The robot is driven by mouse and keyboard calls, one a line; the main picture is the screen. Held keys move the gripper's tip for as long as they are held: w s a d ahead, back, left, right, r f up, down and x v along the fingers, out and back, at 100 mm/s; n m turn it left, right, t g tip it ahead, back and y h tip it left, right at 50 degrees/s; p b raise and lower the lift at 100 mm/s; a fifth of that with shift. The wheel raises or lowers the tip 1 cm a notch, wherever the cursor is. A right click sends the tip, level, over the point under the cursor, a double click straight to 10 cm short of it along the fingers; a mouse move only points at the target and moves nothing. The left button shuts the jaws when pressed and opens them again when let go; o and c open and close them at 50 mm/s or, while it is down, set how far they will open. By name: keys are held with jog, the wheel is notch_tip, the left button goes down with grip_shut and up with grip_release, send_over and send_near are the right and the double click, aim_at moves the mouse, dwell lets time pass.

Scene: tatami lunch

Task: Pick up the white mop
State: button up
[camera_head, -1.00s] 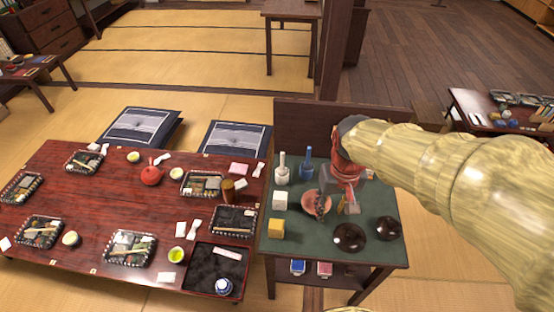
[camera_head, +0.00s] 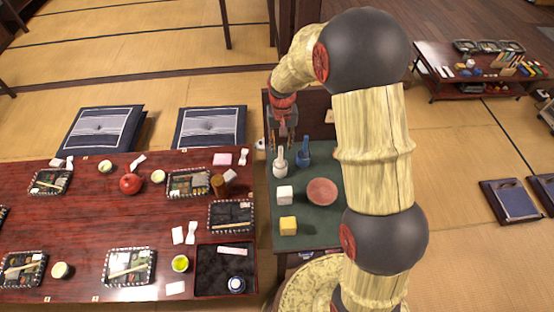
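The white mop (camera_head: 280,166) stands upright near the far left corner of the green-topped side table (camera_head: 310,220). Its thicker white part is low and its thin handle points up. My gripper (camera_head: 281,146) hangs over it from the far side, pointing down. Its two thin fingers look spread apart, one on each side of the handle's top. I cannot tell whether they touch the handle. A similar blue mop (camera_head: 304,154) stands just to the right of the white one.
The red lunch table (camera_head: 80,225), with trays and cups, stands close on the left.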

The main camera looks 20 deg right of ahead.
aim_at(280, 155)
jog(key=f, duration=0.3)
jog(key=f+b, duration=0.1)
jog(key=f, duration=0.3)
jog(key=shift+w+a+f+b, duration=0.1)
jog(key=shift+w+f+b, duration=0.1)
jog(key=shift+b, duration=0.1)
jog(key=shift+r, duration=0.1)
jog(key=shift+c, duration=0.4)
jog(key=c, duration=0.8)
grip_shut()
